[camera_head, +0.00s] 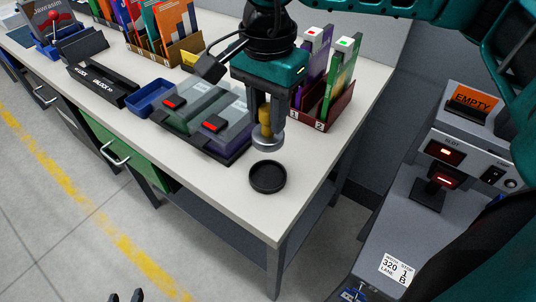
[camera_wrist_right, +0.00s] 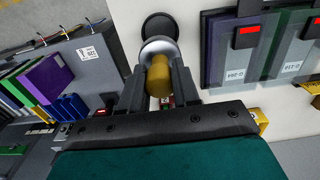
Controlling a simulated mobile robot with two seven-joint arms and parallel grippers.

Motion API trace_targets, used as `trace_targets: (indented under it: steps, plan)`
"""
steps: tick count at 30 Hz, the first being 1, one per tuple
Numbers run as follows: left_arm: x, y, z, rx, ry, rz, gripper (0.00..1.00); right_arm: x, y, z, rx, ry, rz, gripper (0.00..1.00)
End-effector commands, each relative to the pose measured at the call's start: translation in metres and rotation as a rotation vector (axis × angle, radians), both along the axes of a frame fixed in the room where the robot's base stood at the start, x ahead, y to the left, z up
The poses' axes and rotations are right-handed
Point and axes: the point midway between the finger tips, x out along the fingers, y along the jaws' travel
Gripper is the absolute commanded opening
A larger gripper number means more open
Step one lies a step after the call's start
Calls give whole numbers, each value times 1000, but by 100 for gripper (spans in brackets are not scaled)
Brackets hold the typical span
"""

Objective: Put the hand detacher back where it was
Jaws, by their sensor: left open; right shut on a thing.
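The hand detacher has a yellow-gold handle and a round silver foot (camera_head: 268,140). It is upright in my right gripper (camera_head: 266,117), whose fingers are shut around the handle. In the right wrist view the handle (camera_wrist_right: 159,78) sits between the fingers, with the silver foot beyond it. A round black dish (camera_head: 268,177) lies on the white bench just in front of the detacher, near the front right corner. The black dish also shows past the foot in the right wrist view (camera_wrist_right: 160,27). My left gripper (camera_head: 126,297) is open and empty; only its fingertips show at the bottom edge.
Two cases with red tags (camera_head: 196,120) lie left of the detacher. A dark red rack (camera_head: 322,117) with purple and green upright items stands behind right. A blue tray (camera_head: 150,97) is further left. A grey machine with an "EMPTY" sign (camera_head: 470,102) stands right, across a gap.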

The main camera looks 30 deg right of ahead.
Motion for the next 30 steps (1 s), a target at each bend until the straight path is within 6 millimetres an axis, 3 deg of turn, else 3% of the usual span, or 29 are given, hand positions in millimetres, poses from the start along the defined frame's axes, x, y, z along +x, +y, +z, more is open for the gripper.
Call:
trace_targets:
  steps: [3,6,14,21,30]
  plan:
    - [1,0,0,-1,-3,0,43,-1,0,-31,-1,3,0,0]
    - [2,0,0,0,-4,-1,43,0,0,-49,0,0,0,0]
    - [2,0,0,-1,-4,0,43,1,0,-69,0,0,-1,0]
    - [1,0,-1,-1,-4,0,43,0,0,-103,0,0,0,0]
    - [1,0,-2,-1,-3,0,43,1,0,-106,0,-3,0,0]
